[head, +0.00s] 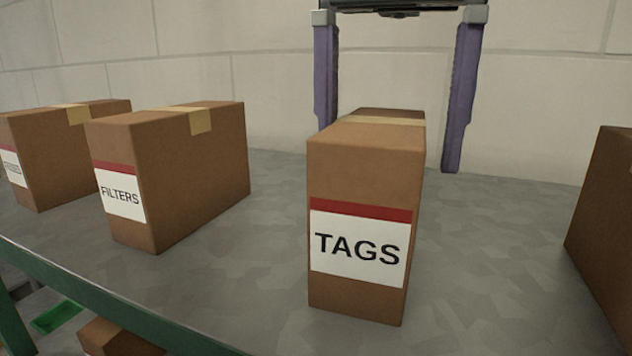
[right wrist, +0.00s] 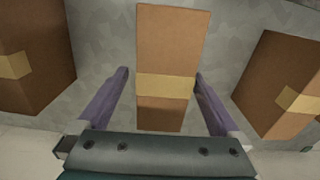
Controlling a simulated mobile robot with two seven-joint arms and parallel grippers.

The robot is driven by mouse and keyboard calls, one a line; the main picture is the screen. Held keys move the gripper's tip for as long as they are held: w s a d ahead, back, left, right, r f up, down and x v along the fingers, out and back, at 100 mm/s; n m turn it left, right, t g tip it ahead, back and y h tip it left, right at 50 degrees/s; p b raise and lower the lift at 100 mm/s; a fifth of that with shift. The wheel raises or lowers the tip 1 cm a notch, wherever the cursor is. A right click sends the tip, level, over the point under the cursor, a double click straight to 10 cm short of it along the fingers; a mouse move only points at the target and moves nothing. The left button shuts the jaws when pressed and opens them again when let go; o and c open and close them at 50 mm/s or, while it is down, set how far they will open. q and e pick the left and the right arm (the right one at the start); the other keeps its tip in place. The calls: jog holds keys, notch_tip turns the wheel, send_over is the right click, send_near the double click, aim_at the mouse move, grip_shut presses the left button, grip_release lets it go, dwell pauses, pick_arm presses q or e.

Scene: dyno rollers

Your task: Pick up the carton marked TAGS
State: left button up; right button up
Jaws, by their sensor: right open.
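The carton marked TAGS (head: 365,165) is a tall, narrow brown box with tape across its top and a red-and-white label on its near face. It stands upright on the grey surface. My right gripper (head: 388,149) is open at the far end of the carton, with one purple finger towards each side. The left finger is partly hidden behind the carton in the head view. My left gripper is not in view.
A carton marked FILTERS (head: 195,165) stands to the left, with another carton (head: 70,150) beyond it. A brown carton (head: 605,220) stands at the right edge. Grey surface is clear on both sides of the TAGS carton. A green rail (head: 100,300) edges the near left; a wall is behind.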

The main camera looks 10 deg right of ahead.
jog(key=f, duration=0.7)
jog(key=shift+w+a+f, duration=0.1)
jog(key=shift+a, duration=0.15)
